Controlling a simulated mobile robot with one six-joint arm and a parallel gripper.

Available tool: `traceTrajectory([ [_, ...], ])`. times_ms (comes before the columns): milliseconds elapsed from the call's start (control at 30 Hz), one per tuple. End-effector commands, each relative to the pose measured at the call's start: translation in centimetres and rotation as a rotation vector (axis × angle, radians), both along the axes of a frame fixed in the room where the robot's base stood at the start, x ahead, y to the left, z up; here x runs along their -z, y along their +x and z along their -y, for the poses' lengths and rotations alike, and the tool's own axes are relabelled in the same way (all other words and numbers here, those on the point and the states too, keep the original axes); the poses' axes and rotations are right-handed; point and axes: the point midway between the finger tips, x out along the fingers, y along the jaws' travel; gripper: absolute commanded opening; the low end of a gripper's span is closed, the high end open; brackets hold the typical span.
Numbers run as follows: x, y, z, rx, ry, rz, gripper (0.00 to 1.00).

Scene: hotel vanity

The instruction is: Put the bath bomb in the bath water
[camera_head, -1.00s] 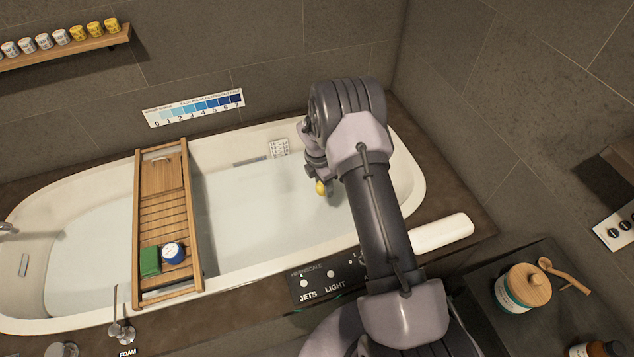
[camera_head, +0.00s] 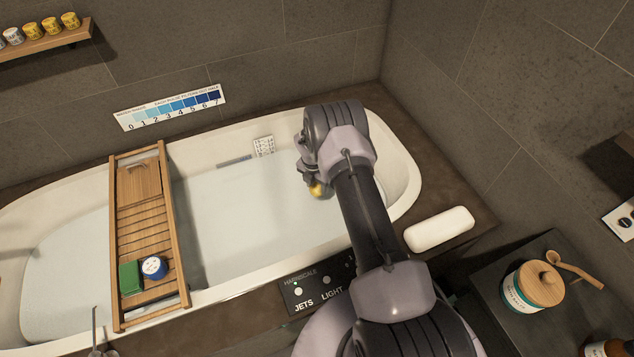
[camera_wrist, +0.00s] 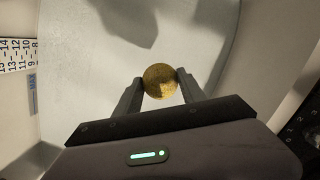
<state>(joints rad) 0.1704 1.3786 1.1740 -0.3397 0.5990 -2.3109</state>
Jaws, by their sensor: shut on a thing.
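The bath bomb is a round golden-yellow ball (camera_wrist: 160,81). In the wrist view it sits between the two fingertips of my gripper (camera_wrist: 160,84), which is shut on it. In the head view the yellow ball (camera_head: 317,189) shows just below my gripper (camera_head: 313,186), over the right part of the tub. The bath water (camera_head: 240,210) is pale and fills the white tub (camera_head: 405,160). The ball appears to be above the water; the exact gap is hard to tell. My arm hides part of the tub's right side.
A wooden caddy (camera_head: 142,215) spans the tub on the left, holding a green block (camera_head: 131,277) and a small blue-and-white jar (camera_head: 154,267). A white pillow (camera_head: 439,229) lies on the right ledge. A control panel (camera_head: 318,285) sits at the front edge. Water between caddy and arm is clear.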

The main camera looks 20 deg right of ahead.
Motion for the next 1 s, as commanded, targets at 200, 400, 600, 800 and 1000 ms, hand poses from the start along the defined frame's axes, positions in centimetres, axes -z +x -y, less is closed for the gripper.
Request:
traceTrajectory([
  [200,4.2,0.0,0.0,0.0,0.0,0.0,0.05],
  [400,7.2,0.0,0.0,0.0,0.0,-0.001,0.05],
  [600,9.6,0.0,0.0,0.001,0.0,-0.001,0.05],
  [800,10.5,0.0,0.0,0.001,0.0,0.0,0.05],
  [1000,10.6,0.0,0.0,0.001,0.0,0.0,0.05],
])
